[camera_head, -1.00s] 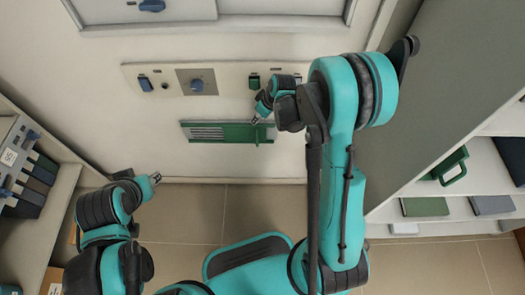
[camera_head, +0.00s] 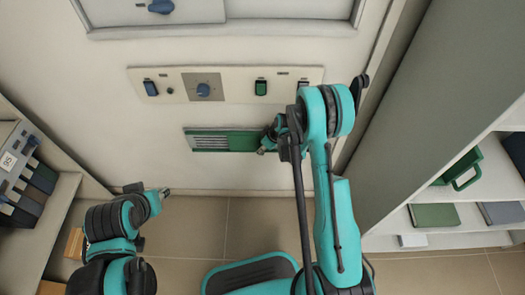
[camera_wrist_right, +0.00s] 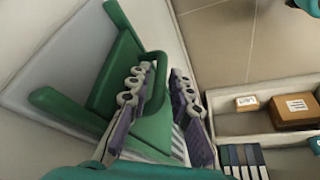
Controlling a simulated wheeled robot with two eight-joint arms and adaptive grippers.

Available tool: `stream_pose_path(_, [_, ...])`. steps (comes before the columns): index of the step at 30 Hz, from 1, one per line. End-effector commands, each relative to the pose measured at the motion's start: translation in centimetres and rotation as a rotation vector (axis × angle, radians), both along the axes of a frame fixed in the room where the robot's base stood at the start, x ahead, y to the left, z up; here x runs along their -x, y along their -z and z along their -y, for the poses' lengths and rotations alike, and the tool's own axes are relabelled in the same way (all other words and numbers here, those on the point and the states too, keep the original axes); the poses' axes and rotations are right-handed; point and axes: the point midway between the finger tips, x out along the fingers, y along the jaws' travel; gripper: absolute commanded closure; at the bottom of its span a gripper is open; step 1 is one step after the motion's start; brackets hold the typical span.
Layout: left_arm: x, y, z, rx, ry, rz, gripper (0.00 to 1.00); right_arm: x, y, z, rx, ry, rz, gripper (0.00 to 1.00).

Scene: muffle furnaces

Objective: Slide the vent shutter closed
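The vent in the furnace front shows pale slats (camera_head: 209,142) on its left and the green shutter (camera_head: 242,141) over its right part. In the right wrist view, the shutter (camera_wrist_right: 112,78) has a raised green handle (camera_wrist_right: 157,88). My right gripper (camera_head: 262,151) is at the shutter's right part; its fingers are small in the head view. In the right wrist view, my right gripper (camera_wrist_right: 160,96) has its fingers apart, with the handle beside the left finger and a gap to the right one. My left gripper (camera_head: 165,192) is low on the left, away from the vent.
A control panel (camera_head: 225,84) with a knob and switches is above the vent. A shelf unit (camera_head: 415,190) stands on the right, with a green handled item (camera_head: 462,169). A shelf (camera_head: 62,197) with dark boxes is on the left. Floor between them is open.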

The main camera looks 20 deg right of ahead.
Motion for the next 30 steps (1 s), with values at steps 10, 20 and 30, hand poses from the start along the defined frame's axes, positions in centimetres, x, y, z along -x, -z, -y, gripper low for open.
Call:
stream_pose_path(10, [0.0,0.0,0.0,0.000,0.000,0.000,0.66,-0.1,0.1,-0.1,0.000,0.001,0.000,0.95])
stream_pose_path(20, [0.0,0.0,0.0,0.000,0.000,0.000,0.66,-0.2,0.1,-0.4,0.000,0.000,0.000,1.00])
stream_pose_path(30, [0.0,0.0,0.0,0.000,0.000,0.000,0.66,-1.9,0.1,-6.6,-0.001,-0.005,0.001,1.00])
